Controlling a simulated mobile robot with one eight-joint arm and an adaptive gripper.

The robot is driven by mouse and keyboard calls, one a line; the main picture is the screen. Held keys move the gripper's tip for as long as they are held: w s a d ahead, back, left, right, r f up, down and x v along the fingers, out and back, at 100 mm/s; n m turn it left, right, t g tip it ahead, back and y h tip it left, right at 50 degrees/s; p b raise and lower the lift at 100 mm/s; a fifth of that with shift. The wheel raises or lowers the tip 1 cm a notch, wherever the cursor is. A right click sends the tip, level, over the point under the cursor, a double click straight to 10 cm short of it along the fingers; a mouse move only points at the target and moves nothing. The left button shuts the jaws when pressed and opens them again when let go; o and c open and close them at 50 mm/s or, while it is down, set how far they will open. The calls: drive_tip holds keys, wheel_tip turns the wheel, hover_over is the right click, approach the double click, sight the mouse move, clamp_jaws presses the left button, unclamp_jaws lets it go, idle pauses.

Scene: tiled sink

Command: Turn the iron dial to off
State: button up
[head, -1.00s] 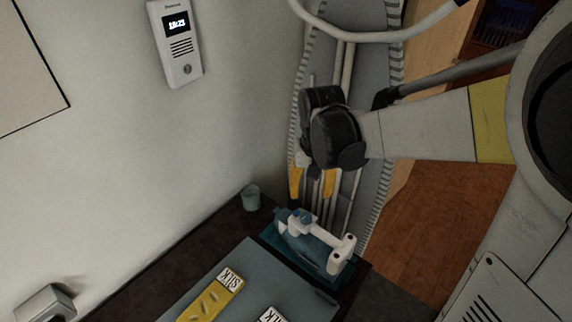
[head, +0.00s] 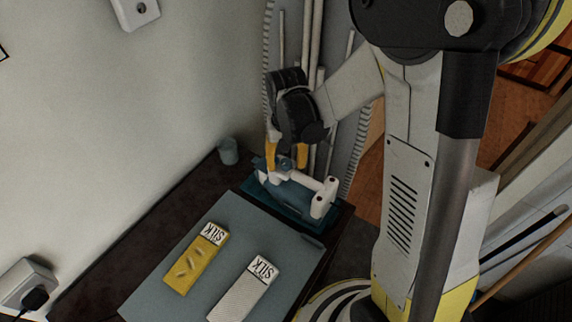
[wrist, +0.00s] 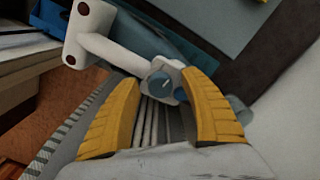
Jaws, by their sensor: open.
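The iron (head: 322,196) stands on a blue base at the far end of the table, with a white handle and blue body. Its white handle shows at the upper left of the wrist view (wrist: 112,48). A small blue round dial (wrist: 159,85) with a pale mark sits at one end of the handle. My gripper (head: 286,160) is open, with yellow fingers just above the dial end of the iron. In the wrist view my gripper's fingertips (wrist: 161,80) stand either side of the dial. I cannot tell whether they touch it.
A blue-grey mat on the table holds a yellow SILK pack (head: 196,262) and a white SILK pack (head: 243,290). A small cup (head: 228,151) stands by the wall. An ironing board (head: 342,150) leans behind the iron. A plug socket (head: 27,283) is at lower left.

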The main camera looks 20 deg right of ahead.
clamp_jaws()
drive_tip(key=shift+n, duration=0.4)
drive_tip(key=n, duration=0.2)
drive_tip(key=shift+n, duration=0.4)
drive_tip(key=n, duration=0.3)
drive_tip(key=shift+d+n, duration=0.1)
drive_tip(key=shift+n, duration=0.2)
drive_tip(key=n, duration=0.6)
drive_tip(key=shift+d+n, duration=0.1)
drive_tip(key=shift+n, duration=0.2)
